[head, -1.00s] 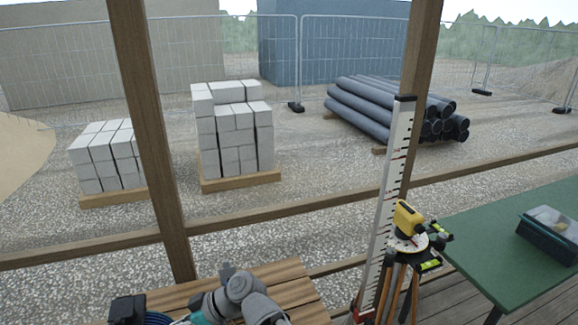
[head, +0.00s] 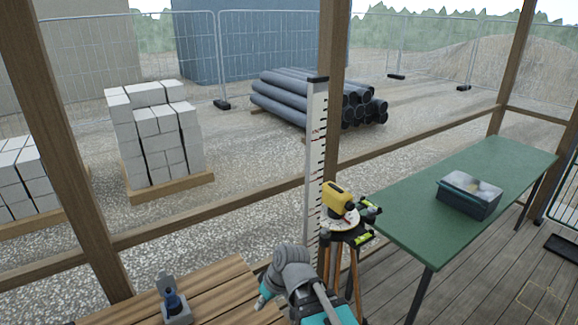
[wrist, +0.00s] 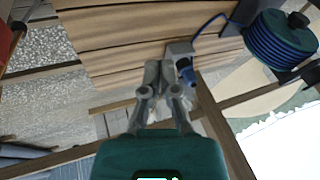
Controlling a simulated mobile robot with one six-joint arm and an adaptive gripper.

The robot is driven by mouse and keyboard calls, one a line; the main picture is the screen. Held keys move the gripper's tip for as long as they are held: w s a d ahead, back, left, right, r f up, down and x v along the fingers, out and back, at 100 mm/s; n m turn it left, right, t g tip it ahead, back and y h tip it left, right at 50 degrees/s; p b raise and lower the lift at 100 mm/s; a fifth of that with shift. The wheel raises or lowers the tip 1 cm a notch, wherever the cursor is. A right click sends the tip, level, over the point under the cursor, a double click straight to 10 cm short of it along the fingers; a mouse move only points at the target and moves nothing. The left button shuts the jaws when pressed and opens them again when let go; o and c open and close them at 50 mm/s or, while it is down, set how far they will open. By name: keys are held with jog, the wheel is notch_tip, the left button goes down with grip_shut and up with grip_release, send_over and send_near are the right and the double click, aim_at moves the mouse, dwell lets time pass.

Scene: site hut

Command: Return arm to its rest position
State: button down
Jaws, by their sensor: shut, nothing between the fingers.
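My gripper (wrist: 165,78) shows in the wrist view with its two grey fingers together and nothing between them. Beyond the fingertips is a wooden slatted bench (wrist: 125,35). A grey socket box with a blue part (wrist: 183,55) lies near the fingertips in the picture; I cannot tell the gap in depth. In the head view my grey and teal arm is folded at the bottom centre, beside the bench (head: 215,285). The fingers cannot be made out there. The box with the blue part (head: 174,304) stands on the bench, left of my arm.
A yellow level on a tripod (head: 340,199) and a white measuring staff (head: 315,150) stand close behind my arm. A blue cable reel (wrist: 280,42) shows in the wrist view. Bare decking lies at lower right.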

jog(key=w+d+f+m+h+b, duration=0.1)
jog(key=d+f+m+h, duration=0.2)
jog(key=d, duration=2.1)
jog(key=m+h, duration=0.2)
jog(key=m, duration=0.3)
jog(key=shift+w+d+m, duration=0.3)
jog(key=shift+w, duration=0.05)
